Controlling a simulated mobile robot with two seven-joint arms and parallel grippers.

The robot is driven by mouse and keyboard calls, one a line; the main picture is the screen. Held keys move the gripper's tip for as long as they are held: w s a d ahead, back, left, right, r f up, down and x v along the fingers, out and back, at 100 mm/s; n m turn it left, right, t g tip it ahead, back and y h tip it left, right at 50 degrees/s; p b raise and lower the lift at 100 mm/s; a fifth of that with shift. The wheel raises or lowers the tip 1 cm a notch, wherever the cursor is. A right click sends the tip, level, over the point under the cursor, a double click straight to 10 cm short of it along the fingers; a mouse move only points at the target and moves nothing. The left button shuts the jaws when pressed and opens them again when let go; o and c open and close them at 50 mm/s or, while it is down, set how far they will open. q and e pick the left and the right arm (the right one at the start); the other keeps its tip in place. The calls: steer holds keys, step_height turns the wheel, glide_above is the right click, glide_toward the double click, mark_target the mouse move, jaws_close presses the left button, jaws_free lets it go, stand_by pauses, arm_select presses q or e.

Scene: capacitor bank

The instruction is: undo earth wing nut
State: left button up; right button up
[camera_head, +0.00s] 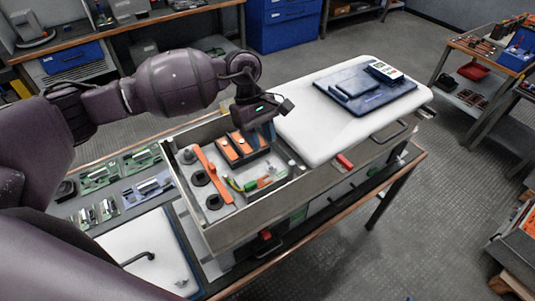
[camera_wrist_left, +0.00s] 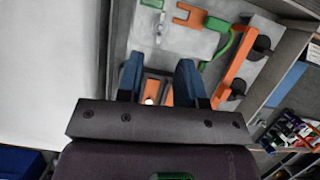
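An open grey metal tray (camera_head: 222,232) holds orange bars, dark round terminals and a green cable (camera_head: 237,185). The green cable also shows in the wrist view (camera_wrist_left: 232,48), curving beside a long orange bar (camera_wrist_left: 236,65). I cannot pick out the earth wing nut for certain; a small pale metal part (camera_wrist_left: 160,27) lies near a green piece at the top of the wrist view. My left gripper (camera_head: 264,135) is over the tray's far side, above an orange-topped block (camera_head: 240,148). In the wrist view its blue fingers (camera_wrist_left: 160,80) are apart, with orange and pale parts visible between them. My right gripper is not seen.
A white lid (camera_head: 310,130) with a blue folder (camera_head: 362,92) on it lies right of the tray. Circuit boards (camera_head: 120,170) lie on the bench to the left. The tray's raised walls surround the parts. Open floor lies to the right.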

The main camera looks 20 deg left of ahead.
mark_target(268, 161)
arm_select(q)
steer(key=shift+p+x, duration=0.5)
steer(key=shift+x, duration=2.55)
steer(key=shift+c, duration=0.4)
